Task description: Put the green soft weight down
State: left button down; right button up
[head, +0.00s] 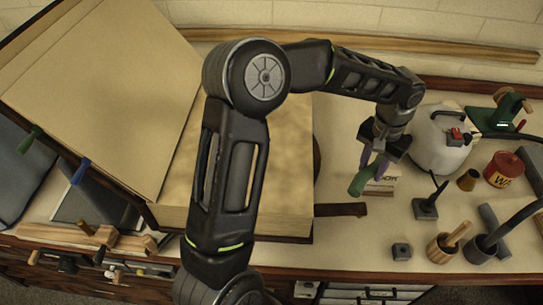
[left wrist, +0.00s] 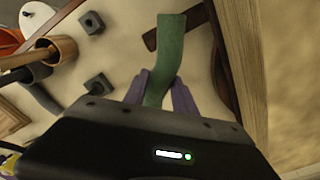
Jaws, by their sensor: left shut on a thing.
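My left gripper (head: 374,168) reaches over the right part of the bench and is shut on the green soft weight (head: 361,184). In the left wrist view the green soft weight (left wrist: 167,50) is a long green strip that stands out between the two purple fingers (left wrist: 163,95). In the head view the fingers hide part of it. The bench top lies beneath it; I cannot tell whether the weight touches it. My right gripper is in neither view.
A large open book (head: 270,150) fills the bench's left middle. Right of the gripper stand a white round vessel (head: 436,145), a red tin (head: 503,170), a small dark block (head: 401,251) and a wooden cup (head: 441,248). A dark wooden bar (head: 340,210) lies just left.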

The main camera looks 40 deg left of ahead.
pick_arm(q)
jog(key=shift+s+a+f, duration=0.1)
jog(key=shift+a+f, duration=0.1)
jog(key=shift+a, duration=0.3)
jog(key=shift+d, duration=0.1)
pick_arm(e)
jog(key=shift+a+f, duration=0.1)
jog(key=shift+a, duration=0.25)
pick_arm(q)
jog(key=s+a+r+m+b, duration=0.1)
jog(key=s+a+r+m, duration=0.4)
jog(key=a, duration=0.3)
jog(key=s+a+r+m+b, duration=0.1)
jog(key=s+a+r+m, duration=0.4)
jog(key=a+r, duration=0.2)
jog(key=shift+a, duration=0.6)
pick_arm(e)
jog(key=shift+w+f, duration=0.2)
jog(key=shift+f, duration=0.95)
pick_arm(q)
jog(key=shift+r, duration=0.1)
jog(key=shift+f, duration=3.15)
